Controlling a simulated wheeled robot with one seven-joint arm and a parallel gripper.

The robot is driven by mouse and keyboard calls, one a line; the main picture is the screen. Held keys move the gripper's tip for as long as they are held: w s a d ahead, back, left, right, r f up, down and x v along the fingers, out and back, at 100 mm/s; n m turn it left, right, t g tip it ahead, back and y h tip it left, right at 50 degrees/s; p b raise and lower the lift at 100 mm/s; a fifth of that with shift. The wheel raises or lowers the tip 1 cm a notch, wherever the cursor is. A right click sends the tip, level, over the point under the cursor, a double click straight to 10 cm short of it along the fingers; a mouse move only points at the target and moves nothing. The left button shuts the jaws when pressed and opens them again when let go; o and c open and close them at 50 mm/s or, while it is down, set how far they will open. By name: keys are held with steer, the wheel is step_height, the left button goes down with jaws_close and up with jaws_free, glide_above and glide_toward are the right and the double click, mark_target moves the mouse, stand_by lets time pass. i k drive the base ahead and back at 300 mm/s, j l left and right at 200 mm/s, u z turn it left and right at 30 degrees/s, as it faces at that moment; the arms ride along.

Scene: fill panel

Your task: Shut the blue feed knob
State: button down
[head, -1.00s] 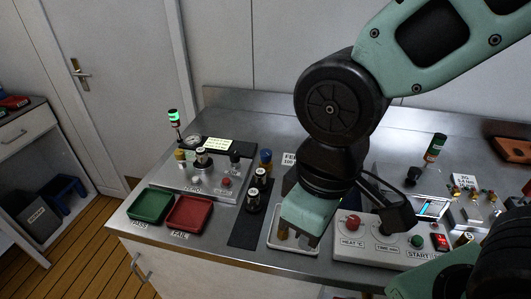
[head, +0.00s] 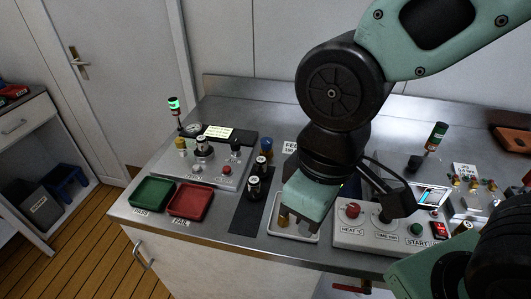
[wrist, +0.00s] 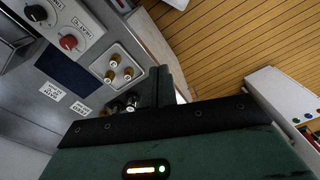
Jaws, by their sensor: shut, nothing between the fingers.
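A small blue-topped piece (head: 266,144) stands at the back end of a black mat, right of the fill panel (head: 215,180). It is the only blue knob-like thing I see, but I cannot tell whether it is the feed knob or how it is turned. The panel carries a yellow knob (head: 181,143) and a black knob (head: 235,145). My gripper (head: 284,219) is shut and empty, pointing down over a white tray, right of and nearer than the blue piece. Its closed dark fingers show in the wrist view (wrist: 165,88), where I cannot make out the blue piece.
Green (head: 152,193) and red (head: 190,202) trays lie front left. Dark vials (head: 254,187) stand on the black mat. A heater box (head: 370,238) with red and black knobs is right of my gripper. Bare steel lies along the back.

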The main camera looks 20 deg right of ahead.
mark_target(267, 142)
steer(key=i+j+z, duration=0.1)
steer(key=j, duration=0.5)
steer(key=i+j+z, duration=0.15)
steer(key=j, duration=0.5)
steer(key=k+l, duration=0.05)
